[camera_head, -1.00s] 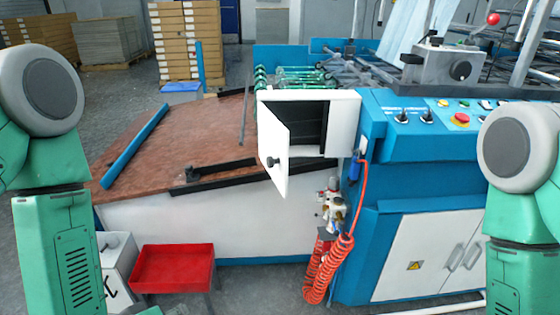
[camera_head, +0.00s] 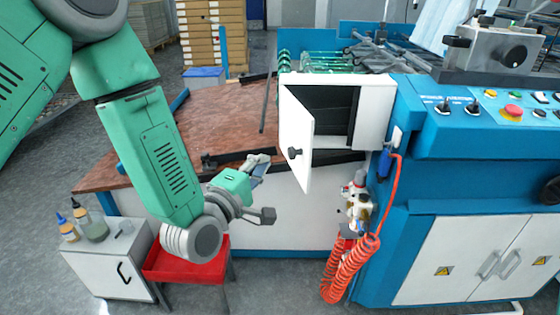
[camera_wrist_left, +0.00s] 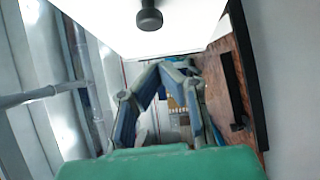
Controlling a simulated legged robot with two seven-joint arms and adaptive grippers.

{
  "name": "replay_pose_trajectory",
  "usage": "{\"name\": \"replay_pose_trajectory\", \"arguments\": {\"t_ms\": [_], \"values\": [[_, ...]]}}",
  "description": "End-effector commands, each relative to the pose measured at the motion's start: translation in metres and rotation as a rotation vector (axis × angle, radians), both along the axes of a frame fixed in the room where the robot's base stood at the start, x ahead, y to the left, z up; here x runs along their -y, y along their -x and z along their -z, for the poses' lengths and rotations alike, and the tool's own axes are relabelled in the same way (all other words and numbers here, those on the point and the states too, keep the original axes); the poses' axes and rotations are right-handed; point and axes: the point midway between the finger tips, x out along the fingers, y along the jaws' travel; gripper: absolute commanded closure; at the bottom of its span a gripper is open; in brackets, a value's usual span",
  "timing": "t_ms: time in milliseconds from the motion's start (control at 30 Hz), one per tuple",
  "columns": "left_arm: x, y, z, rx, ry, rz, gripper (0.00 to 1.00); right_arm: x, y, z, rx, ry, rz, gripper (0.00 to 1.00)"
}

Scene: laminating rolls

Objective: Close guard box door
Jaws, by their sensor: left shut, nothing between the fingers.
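The white guard box (camera_head: 374,112) is mounted at the machine's left end. Its door (camera_head: 300,125) stands open, swung out toward me, with the dark inside showing. A black round knob (camera_head: 294,153) sits on the door's face. My left gripper (camera_head: 262,161) is shut and empty, left of the door and a little below its knob, apparently not touching it. In the left wrist view the gripper's fingers (camera_wrist_left: 165,72) meet below the white door (camera_wrist_left: 100,22) and its knob (camera_wrist_left: 149,18). My right gripper is not in view.
A brown sloped table (camera_head: 225,125) with black bars lies behind my left arm. A red tray (camera_head: 185,268) and a white cabinet (camera_head: 115,262) with bottles stand below. An orange coiled hose (camera_head: 350,270) hangs under the box. The blue control panel (camera_head: 490,130) is at right.

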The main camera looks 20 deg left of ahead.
Motion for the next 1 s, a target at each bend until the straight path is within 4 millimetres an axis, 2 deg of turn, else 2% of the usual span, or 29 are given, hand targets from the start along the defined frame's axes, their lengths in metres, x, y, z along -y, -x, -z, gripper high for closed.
{"name": "replay_pose_trajectory", "arguments": {"t_ms": [100,300,1000], "values": [[0.015,-0.012,0.0,0.001,-0.001,0.003,1.0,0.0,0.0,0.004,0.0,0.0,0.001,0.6],[0.029,-0.022,-0.001,0.001,0.002,0.002,1.0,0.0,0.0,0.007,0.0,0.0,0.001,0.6],[0.038,-0.03,-0.002,-0.001,0.0,-0.039,1.0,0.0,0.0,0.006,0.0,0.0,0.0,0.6]]}}
